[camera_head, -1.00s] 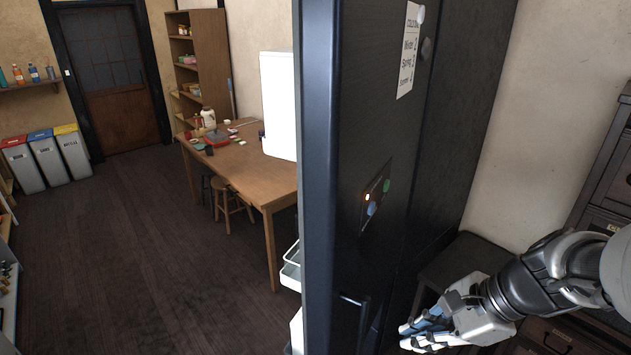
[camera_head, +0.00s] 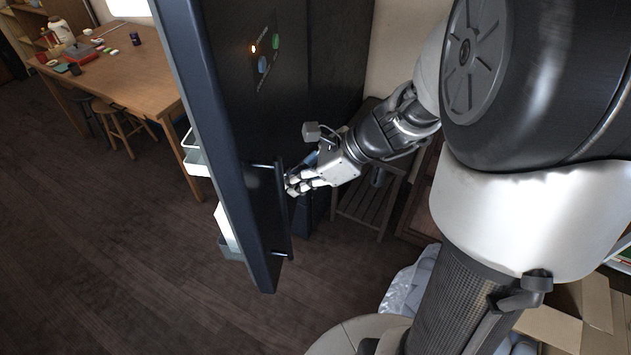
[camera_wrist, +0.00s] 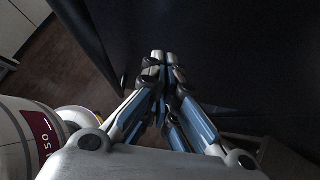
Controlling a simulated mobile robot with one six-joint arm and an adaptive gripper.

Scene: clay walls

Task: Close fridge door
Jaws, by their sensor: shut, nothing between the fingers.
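The dark fridge door (camera_head: 233,130) stands open, its edge toward the camera in the head view, with shelf bins (camera_head: 195,155) on its inner side at the left. Its vertical handle (camera_head: 282,205) is on the outer face, low down. My gripper (camera_head: 290,187) is shut and empty, with its fingertips close to the upper part of the handle. Whether they touch it I cannot tell. In the wrist view my gripper (camera_wrist: 160,65) has its fingers together in front of the dark door surface (camera_wrist: 205,45).
A wooden table (camera_head: 110,65) and stools (camera_head: 120,125) stand at the left beyond the door. A slatted wooden stand (camera_head: 365,205) is behind my gripper. A cardboard box (camera_head: 560,320) is at the lower right. The dark floor (camera_head: 110,260) at the lower left is clear.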

